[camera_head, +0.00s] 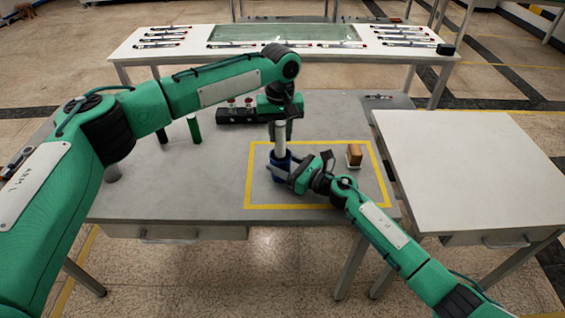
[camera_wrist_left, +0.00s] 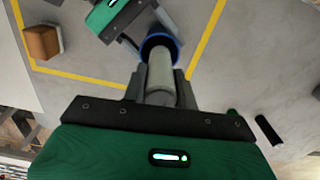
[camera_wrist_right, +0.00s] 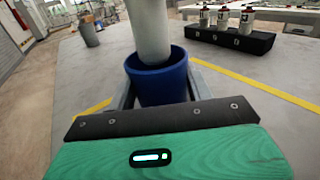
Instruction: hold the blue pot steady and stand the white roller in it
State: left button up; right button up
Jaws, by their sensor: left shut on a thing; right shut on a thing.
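The blue pot (camera_head: 281,169) stands inside the yellow outline on the grey table. My right gripper (camera_head: 281,172) is shut on it from the right, with a finger on each side in the right wrist view (camera_wrist_right: 158,84). The white roller (camera_head: 280,139) is upright, and my left gripper (camera_head: 281,122) is shut on its upper part from above. In the right wrist view the roller (camera_wrist_right: 149,30) reaches down into the pot's mouth. Its lower end is hidden by the rim, so I cannot tell whether it touches the bottom. The left wrist view shows the roller (camera_wrist_left: 161,76) over the pot (camera_wrist_left: 159,40).
A brown block (camera_head: 354,155) stands inside the outline, right of the pot. A black rack (camera_head: 238,115) with red-topped items and a green cylinder (camera_head: 193,128) stand behind and left. A white table (camera_head: 470,170) adjoins at right. The front of the grey table is clear.

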pick_arm(q)
jog(key=shift+f, duration=0.1)
jog(key=o, duration=1.2)
jog(key=shift+c, duration=0.2)
notch_tip(320, 180, up, 12)
jog(key=shift+r, duration=0.1)
pick_arm(e)
jog(key=o, duration=1)
jog(key=shift+o, duration=0.2)
